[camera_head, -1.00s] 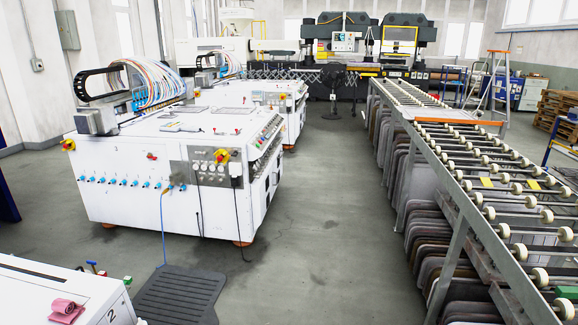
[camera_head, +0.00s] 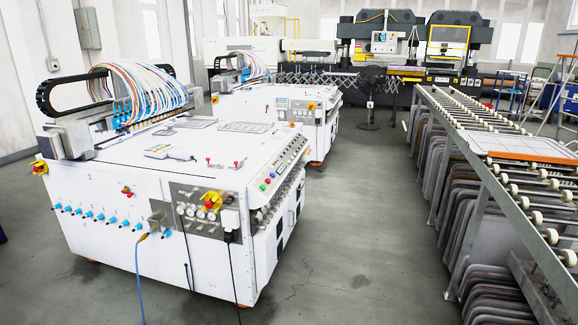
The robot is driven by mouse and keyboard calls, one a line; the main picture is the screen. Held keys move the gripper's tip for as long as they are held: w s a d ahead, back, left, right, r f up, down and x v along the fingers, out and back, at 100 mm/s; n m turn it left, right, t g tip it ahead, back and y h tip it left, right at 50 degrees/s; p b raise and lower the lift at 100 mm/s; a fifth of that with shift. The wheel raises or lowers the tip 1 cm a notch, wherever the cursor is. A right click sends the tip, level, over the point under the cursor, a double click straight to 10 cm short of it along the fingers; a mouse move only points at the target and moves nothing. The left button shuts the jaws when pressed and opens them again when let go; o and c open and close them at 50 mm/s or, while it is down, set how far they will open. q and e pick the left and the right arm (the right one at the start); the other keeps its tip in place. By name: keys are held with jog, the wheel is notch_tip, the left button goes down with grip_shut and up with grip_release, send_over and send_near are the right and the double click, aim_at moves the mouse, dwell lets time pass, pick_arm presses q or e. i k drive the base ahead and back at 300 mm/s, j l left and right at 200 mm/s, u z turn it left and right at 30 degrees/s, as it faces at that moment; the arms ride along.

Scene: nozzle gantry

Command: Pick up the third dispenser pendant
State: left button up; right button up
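A white dispenser machine (camera_head: 110,185) fills the left and middle of the head view. A bundle of coloured hoses (camera_head: 135,90) rises over its nozzle gantry. A small flat grey-blue device (camera_head: 170,153) lies on its top; I cannot tell whether this is a pendant. A dark box with a hanging cable (camera_head: 231,222) is on its front corner and could also be a pendant. A second, similar white machine (camera_head: 308,133) stands behind it. I cannot tell which machine is the third. Neither of my grippers is in view.
A roller conveyor (camera_head: 515,190) with stacked grey sheets under it runs along the right. Between it and the machines is clear grey floor (camera_head: 360,230). A blue hose (camera_head: 138,275) hangs to the floor at the near machine's front. A dark fan (camera_head: 369,95) stands farther back.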

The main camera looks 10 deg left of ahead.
aim_at(175, 153)
jog(key=i+j+u, duration=0.15)
jog(key=i+u, duration=0.3)
jog(key=i, duration=0.35)
jog(key=i+u, duration=0.45)
jog(key=i, duration=0.3)
